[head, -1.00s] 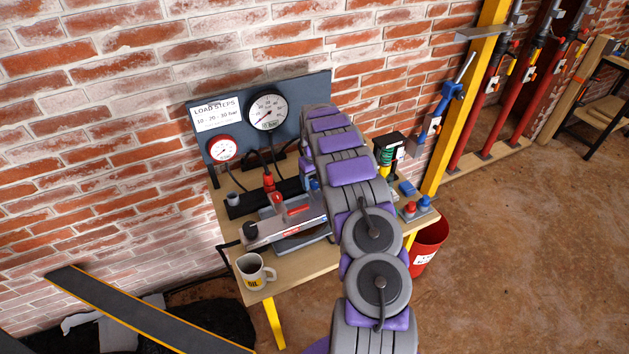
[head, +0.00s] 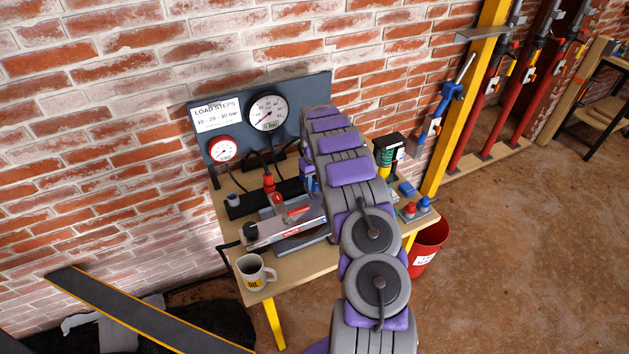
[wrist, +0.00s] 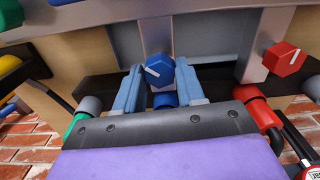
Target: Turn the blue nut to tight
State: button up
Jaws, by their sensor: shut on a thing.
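The blue nut (wrist: 161,71) shows in the middle of the wrist view, a dark blue hexagonal piece with a short slanted white mark on its face. My gripper (wrist: 160,78) has two light blue fingers, one on each side of the nut, and is shut on it. A blue round part (wrist: 165,100) shows below the nut between the fingers. In the head view my arm hides the nut, and only small blue bits show beside the arm's far end. The tightness of the nut cannot be read.
A red nut (wrist: 285,58) with a white mark sits to the right. In the head view, the bench (head: 257,291) bears a mug (head: 254,272) and a grey pump with a red lever (head: 280,205). The gauge panel (head: 318,95) stands behind. A red bucket (head: 428,246) is right of the bench.

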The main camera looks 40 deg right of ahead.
aim_at(315, 182)
jog(key=m+p, duration=0.2)
jog(key=m, duration=0.2)
jog(key=shift+r+m+p, duration=0.1)
jog(key=shift+m+p, duration=0.25)
jog(key=shift+m, duration=0.05)
jog(key=m+p, duration=0.2)
jog(key=m, duration=0.2)
jog(key=shift+m, duration=0.4)
jog(key=shift+p, duration=0.3)
jog(key=o, duration=1)
jog(key=shift+o, duration=0.2)
notch_tip(315, 182, up, 17)
jog(key=p, duration=0.1)
jog(key=shift+p, duration=0.3)
jog(key=shift+d, duration=0.1)
